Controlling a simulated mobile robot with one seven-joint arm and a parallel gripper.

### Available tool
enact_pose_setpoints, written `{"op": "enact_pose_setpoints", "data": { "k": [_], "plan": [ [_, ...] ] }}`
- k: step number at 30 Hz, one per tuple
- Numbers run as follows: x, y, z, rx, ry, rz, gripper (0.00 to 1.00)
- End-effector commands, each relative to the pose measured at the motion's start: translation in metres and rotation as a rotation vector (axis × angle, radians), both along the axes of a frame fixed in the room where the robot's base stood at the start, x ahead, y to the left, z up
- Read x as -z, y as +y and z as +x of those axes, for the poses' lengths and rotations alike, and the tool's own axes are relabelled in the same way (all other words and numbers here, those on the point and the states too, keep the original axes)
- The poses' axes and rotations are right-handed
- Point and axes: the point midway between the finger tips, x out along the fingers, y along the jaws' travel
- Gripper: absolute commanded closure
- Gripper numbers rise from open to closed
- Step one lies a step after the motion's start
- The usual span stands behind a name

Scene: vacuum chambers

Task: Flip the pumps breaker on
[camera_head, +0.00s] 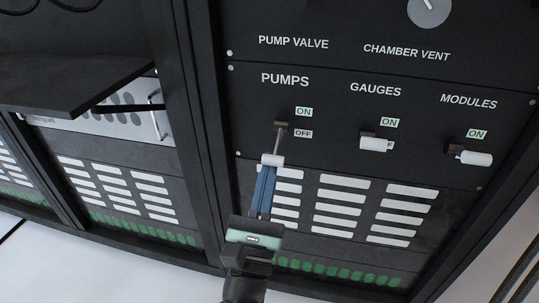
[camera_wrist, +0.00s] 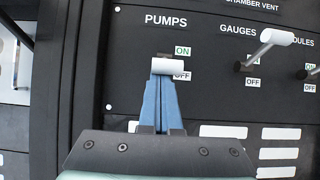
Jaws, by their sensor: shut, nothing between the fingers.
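The pumps breaker has a dark lever with a white handle (camera_head: 272,159), under the PUMPS label on the black panel (camera_head: 330,85). Its lever hangs downward from its pivot, so the handle sits below the OFF label. The handle also shows in the wrist view (camera_wrist: 168,66), just below the ON label. My gripper (camera_head: 265,172) has blue fingers, shut and empty. The fingertips are right below the white handle and look close to or touching it; I cannot tell which. In the wrist view, my gripper (camera_wrist: 160,82) partly hides the panel below the handle.
The gauges breaker (camera_head: 372,143) and modules breaker (camera_head: 474,157) stand to the right, with levers sticking out from the panel. Rows of white labels (camera_head: 342,195) lie below. A dark shelf (camera_head: 70,85) juts out at the left, beside the rack's upright post (camera_head: 185,110).

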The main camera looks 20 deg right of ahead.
Motion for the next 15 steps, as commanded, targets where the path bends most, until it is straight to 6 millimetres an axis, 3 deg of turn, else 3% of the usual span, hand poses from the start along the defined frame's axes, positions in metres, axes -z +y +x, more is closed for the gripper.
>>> {"op": "enact_pose_setpoints", "data": {
  "k": [1,15],
  "plan": [
    [-0.012,0.001,-0.001,-0.001,0.015,0.010,1.00],
    [-0.031,0.005,-0.008,0.001,0.200,0.134,1.00]
  ]
}}
